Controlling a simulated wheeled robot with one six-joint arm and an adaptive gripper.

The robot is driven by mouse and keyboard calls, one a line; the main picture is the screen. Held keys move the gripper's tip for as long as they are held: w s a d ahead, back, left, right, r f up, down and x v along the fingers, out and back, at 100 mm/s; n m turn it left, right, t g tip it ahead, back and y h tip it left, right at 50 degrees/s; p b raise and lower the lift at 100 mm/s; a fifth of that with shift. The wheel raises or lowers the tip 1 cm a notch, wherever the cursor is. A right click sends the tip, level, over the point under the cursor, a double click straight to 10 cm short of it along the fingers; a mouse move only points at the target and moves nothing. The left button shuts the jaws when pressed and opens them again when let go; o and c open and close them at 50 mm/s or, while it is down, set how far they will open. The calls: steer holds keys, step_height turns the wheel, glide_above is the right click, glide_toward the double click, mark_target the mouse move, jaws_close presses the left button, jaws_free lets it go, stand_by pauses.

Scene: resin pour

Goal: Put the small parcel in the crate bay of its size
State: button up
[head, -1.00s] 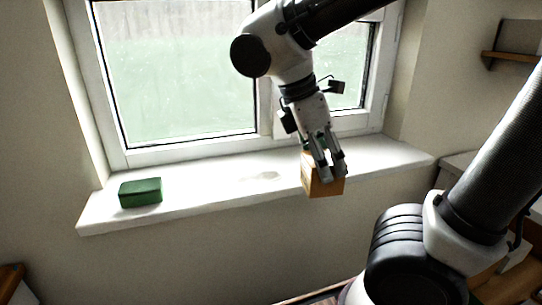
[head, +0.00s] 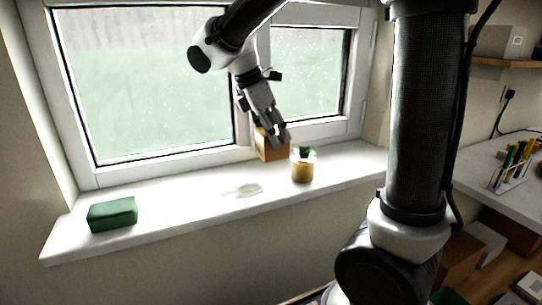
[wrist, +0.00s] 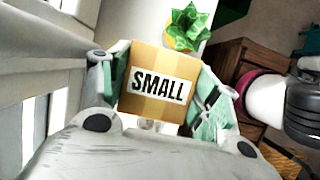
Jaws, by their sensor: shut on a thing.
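The small parcel is a tan cardboard box (head: 268,149) with tape and a white label reading SMALL, readable in the wrist view (wrist: 160,86). My gripper (head: 276,138) is shut on it, with one finger on each side. It holds the parcel above the window sill, just left of a small potted plant. The parcel's underside is hidden in the wrist view. I cannot make out the crate or its bays for certain in either view.
The potted plant (head: 302,170) stands on the white sill (head: 200,207), close to the parcel. A green box (head: 112,214) lies at the sill's left end. A pen holder (head: 510,175) stands on the right-hand counter. Brown boxes (head: 458,262) show low at right, partly behind my arm.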

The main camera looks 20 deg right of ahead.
mark_target(272, 153)
step_height(272, 153, down, 6)
steer(key=shift+w+f, duration=0.4)
steer(key=shift+f, duration=0.1)
steer(key=o, duration=1.2)
steer(key=shift+f, duration=0.15)
